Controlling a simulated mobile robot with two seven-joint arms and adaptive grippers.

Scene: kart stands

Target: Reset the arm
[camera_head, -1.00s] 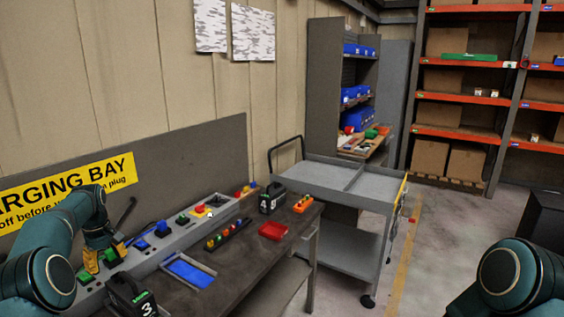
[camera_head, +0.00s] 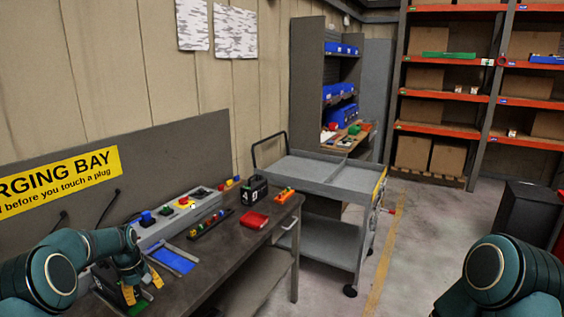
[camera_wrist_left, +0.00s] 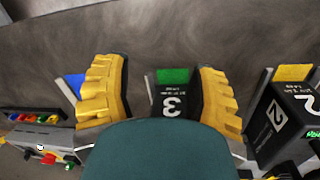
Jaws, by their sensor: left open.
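My left gripper (camera_head: 141,285) is open above the front of the dark bench (camera_head: 232,250). Its yellow fingers also show in the left wrist view (camera_wrist_left: 158,80), spread apart. Between them in that view appears a black block marked 3 (camera_wrist_left: 173,104) with a green end; I cannot tell whether the fingers touch it. A similar black block marked 2 (camera_wrist_left: 283,122) with a yellow end lies to the right, outside the fingers. My right arm (camera_head: 510,280) shows at the lower right; its gripper is out of view.
A blue tray (camera_head: 172,259), a grey panel with coloured buttons (camera_head: 170,222), a red tray (camera_head: 254,220) and a black case (camera_head: 254,189) are on the bench. A grey cart (camera_head: 315,178) stands beyond it. Open floor lies to the right.

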